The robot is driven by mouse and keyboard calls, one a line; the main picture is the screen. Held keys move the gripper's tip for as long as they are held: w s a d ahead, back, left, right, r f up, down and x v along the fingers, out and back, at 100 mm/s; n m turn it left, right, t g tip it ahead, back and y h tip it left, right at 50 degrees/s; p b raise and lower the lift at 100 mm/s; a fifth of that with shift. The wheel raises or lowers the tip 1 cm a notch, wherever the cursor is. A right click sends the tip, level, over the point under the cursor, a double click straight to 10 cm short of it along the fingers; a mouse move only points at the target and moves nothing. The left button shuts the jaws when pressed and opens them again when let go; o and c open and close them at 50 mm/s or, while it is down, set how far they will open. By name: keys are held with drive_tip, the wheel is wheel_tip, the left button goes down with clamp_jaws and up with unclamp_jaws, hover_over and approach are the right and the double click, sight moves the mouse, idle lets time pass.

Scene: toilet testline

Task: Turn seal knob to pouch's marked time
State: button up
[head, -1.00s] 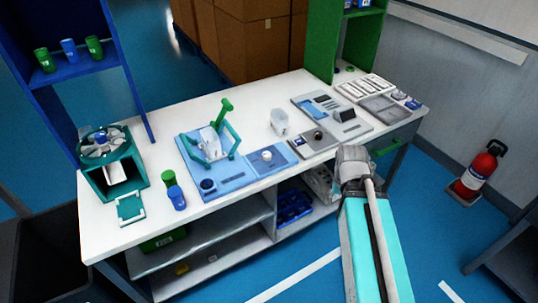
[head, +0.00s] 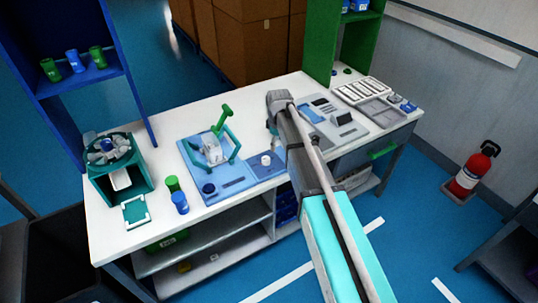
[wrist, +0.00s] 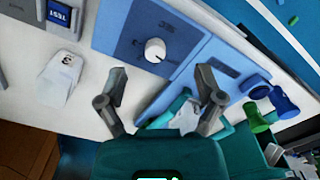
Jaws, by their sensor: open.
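The white round knob (wrist: 155,50) sits on a blue panel (wrist: 120,30) in the wrist view, with a mark on its face and blurred lettering beside it. In the head view the knob (head: 266,160) is just left of my arm. The white pouch (wrist: 62,78) stands left of the panel in the wrist view; its dark mark is too small to read surely. My arm hides it in the head view. My gripper (wrist: 162,74) is open and empty, its fingertips above the table and apart from the knob, which shows beyond the gap between them.
A blue base with a green-handled press (head: 212,150) adjoins the knob panel. Green and blue cups (head: 179,202) and a teal fan box (head: 118,170) stand to the left. A grey panel (head: 345,128) and white tray (head: 362,90) are to the right.

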sight(266, 158)
drive_tip(key=w+a+r+n, duration=0.1)
drive_tip(key=w+a+n, duration=0.1)
drive_tip(key=w+a, duration=0.1)
drive_tip(key=shift+w+a+n+p, duration=0.25)
drive_tip(key=shift+a+n+p, duration=0.05)
drive_tip(key=shift+a, duration=0.6)
drive_tip(key=shift+f, duration=0.1)
wheel_tip(266, 158, down, 13)
drive_tip(key=b, duration=1.3)
drive_tip(key=shift+f+b, duration=0.2)
drive_tip(key=shift+b, duration=0.2)
drive_tip(key=c, duration=1.1)
drive_tip(key=shift+d, duration=0.35)
drive_tip(key=shift+c, duration=0.2)
drive_tip(key=shift+w+a, duration=0.1)
drive_tip(key=shift+a, duration=0.2)
